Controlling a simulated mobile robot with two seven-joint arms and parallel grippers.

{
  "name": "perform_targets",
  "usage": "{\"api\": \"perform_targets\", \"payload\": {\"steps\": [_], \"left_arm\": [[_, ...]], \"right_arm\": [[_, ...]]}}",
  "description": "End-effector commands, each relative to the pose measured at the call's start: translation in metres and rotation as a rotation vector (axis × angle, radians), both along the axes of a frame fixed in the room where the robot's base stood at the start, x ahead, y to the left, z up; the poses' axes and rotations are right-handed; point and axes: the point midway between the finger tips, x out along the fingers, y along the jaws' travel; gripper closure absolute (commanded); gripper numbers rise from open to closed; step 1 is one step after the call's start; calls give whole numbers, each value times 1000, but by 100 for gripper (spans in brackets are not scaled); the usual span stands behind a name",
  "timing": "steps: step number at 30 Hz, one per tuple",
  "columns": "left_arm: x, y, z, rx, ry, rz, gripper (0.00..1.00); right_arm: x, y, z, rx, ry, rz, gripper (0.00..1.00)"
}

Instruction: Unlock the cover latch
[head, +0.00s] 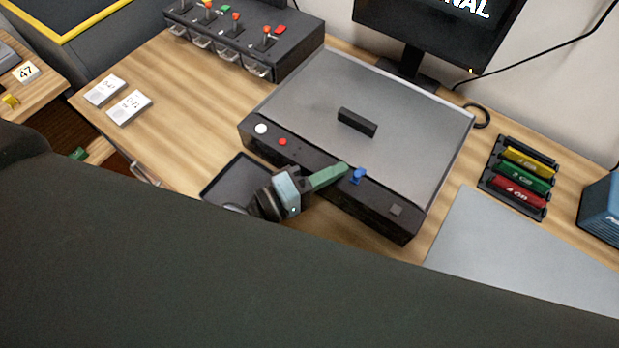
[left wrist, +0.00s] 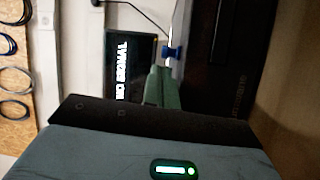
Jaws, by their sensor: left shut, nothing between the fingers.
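The covered box has a grey lid (head: 400,125) with a black handle (head: 357,122) on top; the lid lies closed. A blue latch (head: 357,176) sits on its dark front panel, and it also shows in the left wrist view (left wrist: 173,53). My left gripper (head: 345,168) has green fingers, shut with nothing between them. In the head view its fingertips are right beside the latch, on its left; I cannot tell if they touch it. In the left wrist view the fingers (left wrist: 160,82) point at the latch. My right gripper is not in view.
A white button (head: 261,128) and a red button (head: 283,141) sit on the panel's left. A dark tray (head: 222,180) lies before the box. Coloured memory modules in a rack (head: 518,178) and a grey mat (head: 520,250) are at right. A monitor (head: 440,35) stands behind.

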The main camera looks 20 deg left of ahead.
Motion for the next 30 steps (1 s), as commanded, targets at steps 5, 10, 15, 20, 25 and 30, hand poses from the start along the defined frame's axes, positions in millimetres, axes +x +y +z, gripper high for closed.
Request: {"api": "perform_targets", "payload": {"steps": [5,10,15,20,25,30], "left_arm": [[13,-11,1,1,-2,2,100],[15,-14,0,1,0,1,100],[15,-14,0,2,1,1,100],[13,-13,-1,3,1,0,100],[-3,-9,-3,2,4,-1,100],[-7,-7,0,1,1,0,100]], "right_arm": [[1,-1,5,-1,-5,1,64],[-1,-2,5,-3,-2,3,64],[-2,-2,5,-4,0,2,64],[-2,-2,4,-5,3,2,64],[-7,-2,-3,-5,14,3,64],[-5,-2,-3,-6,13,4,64]]}}
